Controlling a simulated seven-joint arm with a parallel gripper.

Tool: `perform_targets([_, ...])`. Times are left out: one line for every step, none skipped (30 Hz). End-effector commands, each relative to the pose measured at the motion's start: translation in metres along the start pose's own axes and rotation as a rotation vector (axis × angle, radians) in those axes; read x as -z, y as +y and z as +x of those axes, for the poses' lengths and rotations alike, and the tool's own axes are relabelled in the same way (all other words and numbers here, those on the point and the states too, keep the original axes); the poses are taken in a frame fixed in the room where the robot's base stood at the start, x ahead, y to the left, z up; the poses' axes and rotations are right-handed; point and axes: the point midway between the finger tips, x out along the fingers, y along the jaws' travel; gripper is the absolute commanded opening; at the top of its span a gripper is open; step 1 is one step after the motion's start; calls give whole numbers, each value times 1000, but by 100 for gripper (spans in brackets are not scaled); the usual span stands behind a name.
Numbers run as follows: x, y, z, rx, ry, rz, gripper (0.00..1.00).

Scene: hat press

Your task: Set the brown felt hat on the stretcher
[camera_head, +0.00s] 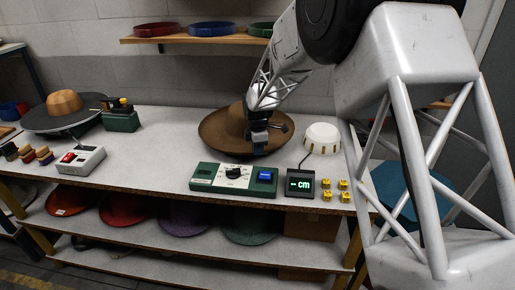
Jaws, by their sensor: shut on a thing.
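The brown felt hat (218,130) is at the middle of the bench in the head view, its wide brim spread and tilted a little toward the camera. My gripper (258,149) reaches down in front of the hat and is shut on its near right brim. The fingers and my arm hide part of the crown and the right side. The stretcher appears to be the white, round, segmented block (322,136) just right of the hat. Its top is bare. I cannot tell whether the hat touches the bench.
In front are a green control box with a dial (234,180), a small "cm" display (300,184) and several yellow blocks (327,184). At left are a grey disc with a wooden crown block (64,104) and a white switch box (80,160). Coloured hats lie on the shelf below.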

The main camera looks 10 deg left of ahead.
Motion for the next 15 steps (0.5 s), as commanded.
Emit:
perform_targets([0, 0, 0, 0, 0, 0, 0])
perform_targets([0, 0, 1, 0, 0, 0, 0])
perform_targets([0, 0, 0, -1, 0, 0, 0])
perform_targets([0, 0, 0, -1, 0, 0, 0])
perform_targets([0, 0, 0, -1, 0, 0, 0])
perform_targets([0, 0, 0, -1, 0, 0, 0])
perform_targets([0, 0, 0, -1, 0, 0, 15])
perform_targets([0, 0, 0, -1, 0, 0, 20])
perform_targets([0, 0, 0, -1, 0, 0, 26])
perform_targets([0, 0, 1, -1, 0, 0, 30])
perform_targets([0, 0, 1, 0, 0, 0, 35])
perform_targets([0, 0, 1, 0, 0, 0, 41])
perform_targets([0, 0, 1, 0, 0, 0, 42])
perform_targets([0, 0, 1, 0, 0, 0, 42])
perform_targets([0, 0, 1, 0, 0, 0, 42])
